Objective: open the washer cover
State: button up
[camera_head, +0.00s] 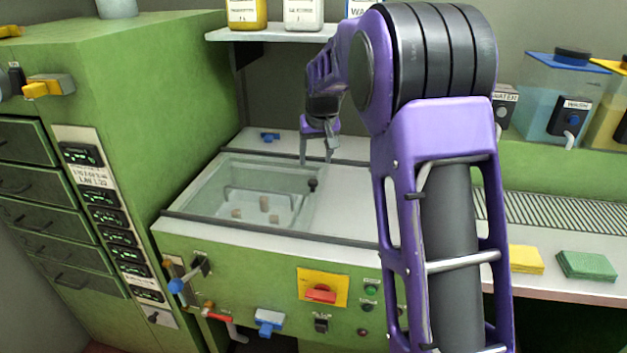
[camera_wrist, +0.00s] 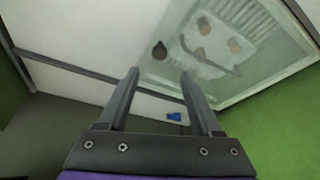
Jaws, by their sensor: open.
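The washer cover (camera_head: 232,172) is a clear pane lying flat over a basin in the green machine's white top; it looks closed. It also shows in the wrist view (camera_wrist: 262,75). A dark round knob (camera_head: 312,184) stands on its right part. My gripper (camera_head: 317,162) is open and empty behind and above the knob. In the wrist view, the knob (camera_wrist: 159,50) appears just beyond the gap between my fingertips (camera_wrist: 159,71), with no visible contact. A few brown corks (camera_head: 265,203) and a metal bar show through the cover.
A tall green cabinet (camera_head: 190,110) stands close on the left. A shelf (camera_head: 272,34) with bottles hangs behind. A small blue part (camera_head: 270,137) lies behind the cover. A red switch (camera_head: 320,294) sits on the front panel. Yellow (camera_head: 526,259) and green (camera_head: 587,265) pads lie right.

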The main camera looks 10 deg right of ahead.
aim_at(313, 181)
jog(key=b+x, duration=0.1)
jog(key=x, duration=0.9)
jog(key=shift+w, duration=0.1)
jog(key=shift+c, duration=0.2)
jog(key=shift+r, duration=0.1)
grip_shut()
dwell(0.8)
